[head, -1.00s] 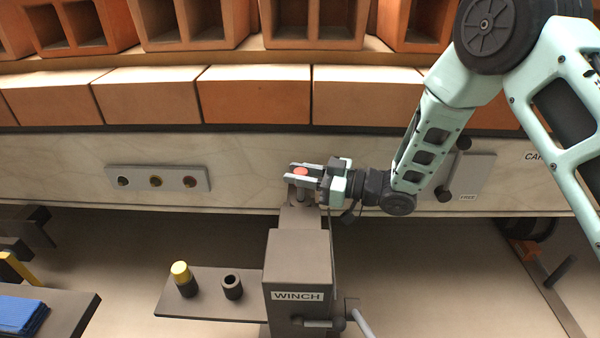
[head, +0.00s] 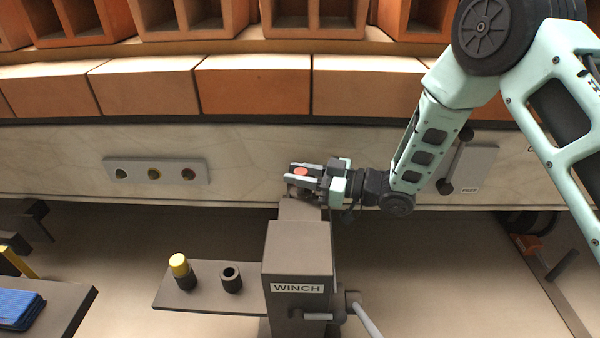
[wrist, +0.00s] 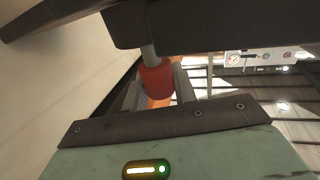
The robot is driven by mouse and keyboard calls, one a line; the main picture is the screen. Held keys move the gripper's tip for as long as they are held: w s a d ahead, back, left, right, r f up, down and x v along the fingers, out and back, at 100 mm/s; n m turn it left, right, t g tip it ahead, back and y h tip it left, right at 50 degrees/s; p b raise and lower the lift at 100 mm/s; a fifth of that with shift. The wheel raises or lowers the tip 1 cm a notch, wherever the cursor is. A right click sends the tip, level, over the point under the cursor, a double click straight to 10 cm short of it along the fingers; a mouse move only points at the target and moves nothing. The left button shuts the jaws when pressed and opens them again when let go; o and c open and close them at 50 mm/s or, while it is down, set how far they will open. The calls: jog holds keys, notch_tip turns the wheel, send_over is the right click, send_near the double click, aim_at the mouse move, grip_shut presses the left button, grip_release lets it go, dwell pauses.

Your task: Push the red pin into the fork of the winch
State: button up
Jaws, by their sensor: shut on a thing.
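The winch (head: 297,255) stands in the middle of the head view, its name on the front. My gripper (head: 301,174) is just above the winch's top and shut on the red pin (head: 301,171), whose round red top shows between the fingers. In the wrist view the red collar of the pin (wrist: 157,79) sits between the two fingers. A grey shaft (wrist: 149,52) runs from the collar to a dark part (wrist: 200,22) above it. The fork is mostly hidden by my gripper in the head view, and I cannot tell how deep the shaft sits.
A shelf (head: 205,300) left of the winch carries a yellow-topped pin (head: 179,264) in a holder and an empty holder (head: 231,276). A crank handle (head: 366,318) sticks out at the winch's right. A conveyor with bricks (head: 253,85) runs behind.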

jog(key=shift+f+b, duration=0.65)
jog(key=shift+f, duration=0.5)
jog(key=o, duration=1.1)
jog(key=shift+o, duration=0.2)
jog(key=p+v, duration=0.6)
jog(key=v, duration=1.1)
jog(key=shift+d, duration=0.2)
